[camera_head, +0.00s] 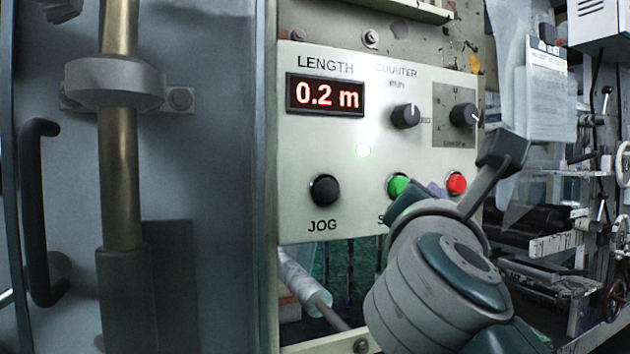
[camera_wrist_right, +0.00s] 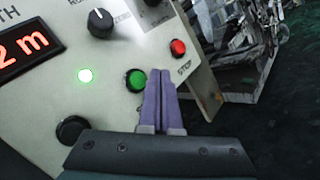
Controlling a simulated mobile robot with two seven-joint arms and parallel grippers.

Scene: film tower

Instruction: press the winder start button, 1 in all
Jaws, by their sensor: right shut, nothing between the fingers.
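The winder control panel (camera_head: 300,150) faces me. Its green button (camera_head: 398,186) is at the lower middle; the label below it is mostly hidden behind my right arm, with only an "S" showing. It also shows in the right wrist view (camera_wrist_right: 134,79). My right gripper (camera_head: 436,189) is shut and empty, its purple fingers (camera_wrist_right: 159,74) together and pointing at the panel. In the wrist view the fingertips overlap the green button's right edge; I cannot tell whether they touch it. My left gripper is not in view.
A red button (camera_head: 456,183), marked STOP in the wrist view, is close right of the fingers. A black JOG button (camera_head: 325,190) is at left. The length display (camera_head: 325,95) reads 0.2 m. A small green lamp (camera_head: 363,151) is lit. Two knobs sit above.

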